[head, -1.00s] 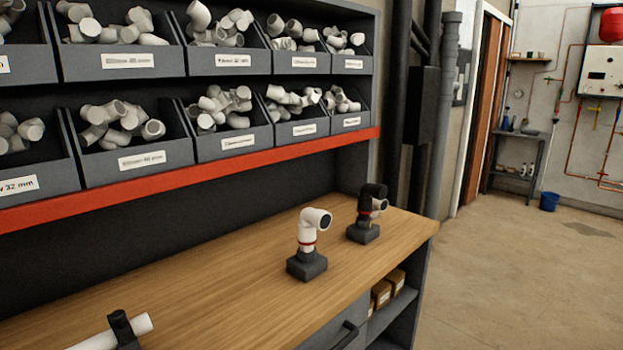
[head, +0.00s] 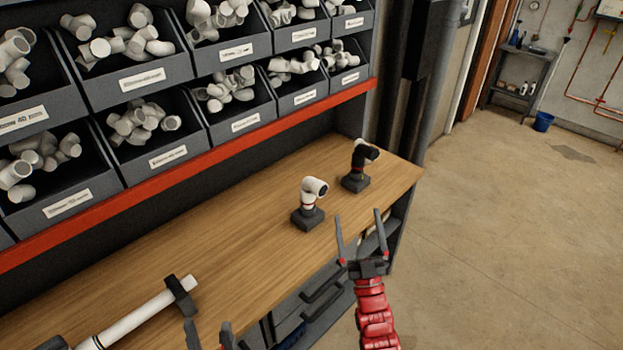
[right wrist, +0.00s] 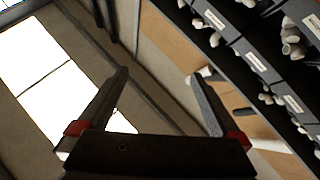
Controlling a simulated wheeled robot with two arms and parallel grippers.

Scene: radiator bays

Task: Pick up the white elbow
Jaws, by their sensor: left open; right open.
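The white elbow (head: 315,188) sits upright on a small dark block on the wooden bench, its mouth facing right, with a red ring low on it. A similar black elbow (head: 362,156) stands on another block behind it to the right. My right gripper (head: 359,226) is open and empty at the bench's front edge, to the right of and nearer than the white elbow; its spread fingers also show in the right wrist view (right wrist: 157,75). My left gripper (head: 208,328) is open, with only its fingertips in view at the bottom edge.
A white pipe (head: 135,320) lies in dark holders at the front left of the bench (head: 235,235). Bins of white fittings (head: 145,125) line the shelves above, over a red rail (head: 185,180). The bench around the white elbow is clear. Open floor lies to the right.

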